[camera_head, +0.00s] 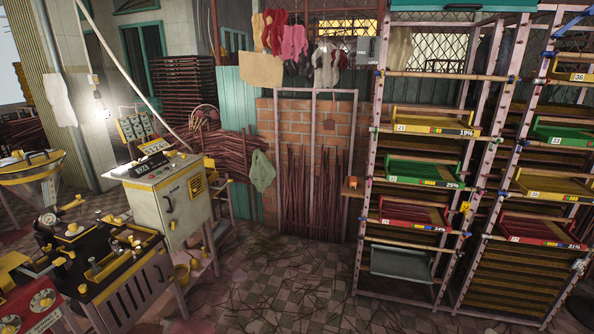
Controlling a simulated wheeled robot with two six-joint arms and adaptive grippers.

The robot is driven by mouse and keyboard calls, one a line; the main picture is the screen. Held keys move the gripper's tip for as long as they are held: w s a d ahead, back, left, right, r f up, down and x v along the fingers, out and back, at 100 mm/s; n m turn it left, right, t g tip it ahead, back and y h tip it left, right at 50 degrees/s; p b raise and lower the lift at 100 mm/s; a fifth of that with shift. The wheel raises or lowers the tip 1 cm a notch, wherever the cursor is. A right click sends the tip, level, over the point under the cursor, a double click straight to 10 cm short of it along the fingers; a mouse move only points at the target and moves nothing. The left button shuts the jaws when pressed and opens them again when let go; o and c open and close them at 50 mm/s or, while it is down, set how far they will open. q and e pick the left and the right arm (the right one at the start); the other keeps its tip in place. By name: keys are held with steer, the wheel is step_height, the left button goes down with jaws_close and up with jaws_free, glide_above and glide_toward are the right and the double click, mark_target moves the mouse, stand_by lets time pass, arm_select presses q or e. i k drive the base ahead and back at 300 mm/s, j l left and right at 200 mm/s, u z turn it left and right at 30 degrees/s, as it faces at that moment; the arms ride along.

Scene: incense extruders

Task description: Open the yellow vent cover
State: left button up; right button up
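Neither of my grippers is in view.
A grey control cabinet (172,205) stands behind the dark machine. A rack with yellow (425,122), green (424,174) and red (414,215) trays stands at the right. A yellow hopper (30,170) is at the far left. The tiled floor (290,285) between is mostly open.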

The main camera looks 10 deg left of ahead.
mark_target(195, 191)
steer(key=i+u, duration=0.45)
steer(key=i+l+u, duration=0.1)
steer(key=i+u, duration=0.3)
steer(key=i+l+u, duration=0.25)
steer(key=u, duration=0.45)
steer(key=i+l+u, duration=1.05)
